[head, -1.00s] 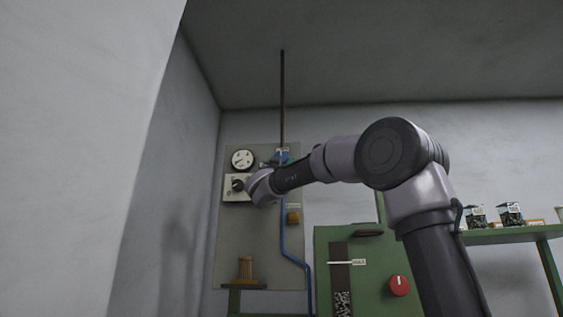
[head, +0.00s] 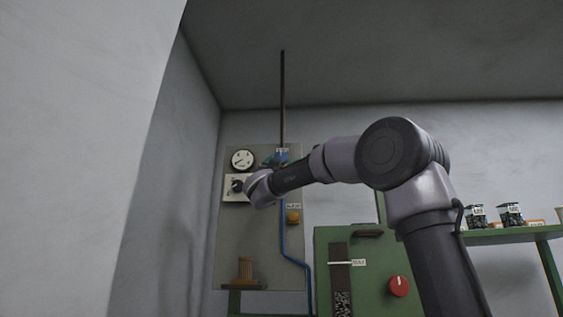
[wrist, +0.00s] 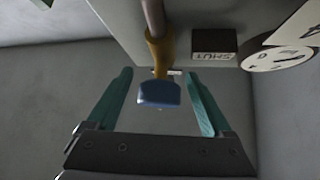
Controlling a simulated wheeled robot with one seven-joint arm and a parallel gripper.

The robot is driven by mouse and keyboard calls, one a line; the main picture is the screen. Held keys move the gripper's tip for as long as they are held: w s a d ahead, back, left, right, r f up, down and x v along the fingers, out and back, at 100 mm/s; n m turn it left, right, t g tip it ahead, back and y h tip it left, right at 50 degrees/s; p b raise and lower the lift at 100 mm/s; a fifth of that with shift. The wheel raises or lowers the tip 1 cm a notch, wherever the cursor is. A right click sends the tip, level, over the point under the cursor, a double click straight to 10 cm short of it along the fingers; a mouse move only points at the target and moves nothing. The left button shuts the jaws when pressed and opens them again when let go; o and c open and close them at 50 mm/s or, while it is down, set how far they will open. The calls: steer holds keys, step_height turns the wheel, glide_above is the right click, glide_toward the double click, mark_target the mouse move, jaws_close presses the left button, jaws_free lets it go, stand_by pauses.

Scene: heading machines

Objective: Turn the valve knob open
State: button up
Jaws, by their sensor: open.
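The valve knob is a blue block (wrist: 160,93) on a brass valve body (wrist: 161,55) in the wrist view. My gripper (wrist: 160,72) is open, with one teal finger on each side of the knob. There are visible gaps between both fingers and the knob, and I see no contact.
A dark plate reading SHUT (wrist: 214,42) is beside the valve. A round gauge (head: 243,160) and a white switch plate (head: 236,196) are left of my wrist. A yellow-brown box (head: 293,217) and blue pipe (head: 284,240) lie below. A green cabinet (head: 325,262) stands lower right.

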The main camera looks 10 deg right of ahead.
steer(key=v, duration=1)
steer(key=shift+s+f, duration=0.1)
steer(key=shift+s, duration=0.05)
steer(key=s+d+f+n+g+y, duration=0.2)
steer(key=f+n+g+y, duration=0.15)
steer(key=f+y, duration=0.6)
steer(key=s+d+f+n+g+y, duration=0.25)
steer(key=f+n+y, duration=0.35)
steer(key=f, duration=0.7)
steer(key=s+d+f+m+g, duration=0.2)
steer(key=s+f+g, duration=0.3)
steer(key=s+f, duration=0.3)
steer(key=s+d+f+m+g, duration=0.2)
steer(key=s+f+g, duration=0.3)
steer(key=s+f, duration=0.4)
step_height(320, 180, down, 5)
steer(key=shift+s+d+r, duration=0.15)
steer(key=shift+s+d, duration=0.15)
steer(key=shift+d, duration=0.15)
